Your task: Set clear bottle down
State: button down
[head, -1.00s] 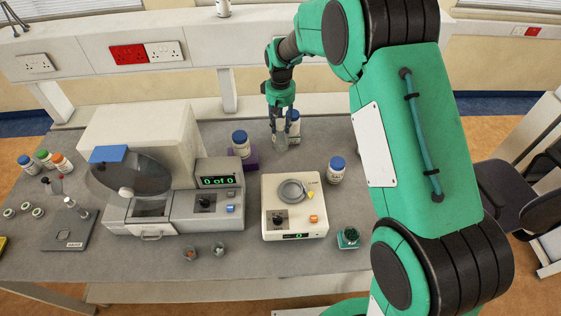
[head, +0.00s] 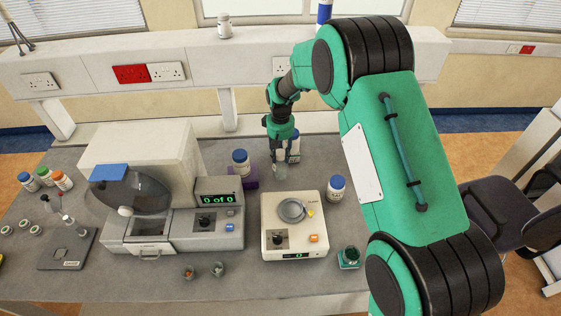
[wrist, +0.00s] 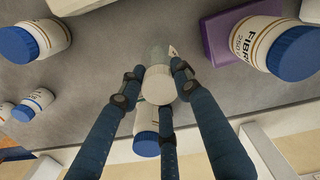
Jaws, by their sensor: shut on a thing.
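The clear bottle (head: 280,172) is in my gripper (head: 281,160), at the back of the grey bench. In the head view the bottle stands out just below my fingers, and I cannot tell whether its base touches the bench. In the wrist view my gripper (wrist: 158,95) has its three fingers shut around the bottle's pale cap (wrist: 158,86). The translucent body (wrist: 157,55) shows beyond the cap, and the rest of it is hidden.
A blue-capped bottle on a purple block (head: 251,183) stands left of my gripper. Another blue-capped bottle (head: 293,147) is close behind it. A balance (head: 270,240) and a blue-capped bottle (head: 335,190) stand in front. Bare bench (head: 310,178) shows to the right.

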aim_at(280, 161)
jog(key=shift+f, duration=1.95)
jog(key=c, duration=1.3)
grip_release()
jog(key=shift+o, duration=0.2)
notch_tip(280, 161, up, 12)
jog(key=shift+r, duration=0.1)
